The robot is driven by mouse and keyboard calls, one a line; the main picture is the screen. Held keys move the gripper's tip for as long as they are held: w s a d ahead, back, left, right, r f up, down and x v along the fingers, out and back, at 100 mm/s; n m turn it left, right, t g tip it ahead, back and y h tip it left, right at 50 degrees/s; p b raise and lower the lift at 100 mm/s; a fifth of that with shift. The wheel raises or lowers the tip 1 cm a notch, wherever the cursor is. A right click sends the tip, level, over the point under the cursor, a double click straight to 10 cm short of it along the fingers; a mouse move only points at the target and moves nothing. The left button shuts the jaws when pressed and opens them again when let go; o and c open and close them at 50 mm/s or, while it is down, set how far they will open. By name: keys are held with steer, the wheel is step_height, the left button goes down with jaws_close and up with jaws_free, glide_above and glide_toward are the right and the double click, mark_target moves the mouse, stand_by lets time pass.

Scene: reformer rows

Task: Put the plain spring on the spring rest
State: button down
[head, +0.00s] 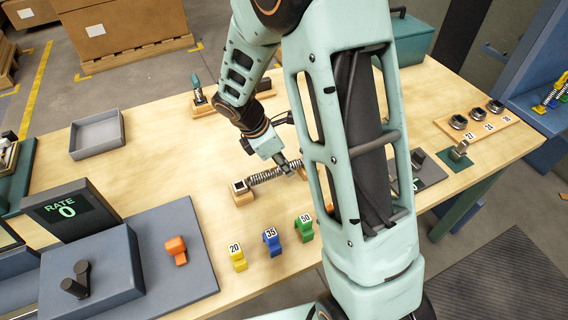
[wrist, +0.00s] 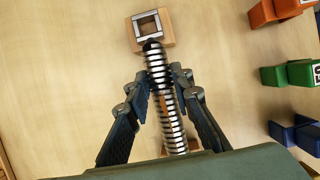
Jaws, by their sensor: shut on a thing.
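The plain spring (head: 266,176) is a silver coil with a dark end, lying roughly level over the table. My gripper (head: 286,168) is shut on it near its right part in the head view. In the wrist view the spring (wrist: 171,122) runs between the two fingers of my gripper (wrist: 158,82). The spring rest appears to be the pair of wooden blocks; the near one (head: 241,196) has a dark square socket. In the wrist view the dark spring end overlaps the edge of this block (wrist: 166,31). I cannot tell whether it touches. The other block is mostly hidden.
Yellow (head: 238,258), blue (head: 272,243) and green (head: 304,229) numbered pieces stand in front of the spring. A grey tray (head: 97,135) lies at the back left, with clear table between.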

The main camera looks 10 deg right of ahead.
mark_target(268, 171)
steer(key=shift+f, duration=0.15)
steer(key=c, duration=1.7)
jaws_free()
steer(key=v, duration=1.2)
steer(key=shift+p, duration=0.3)
steer(key=shift+d, duration=0.15)
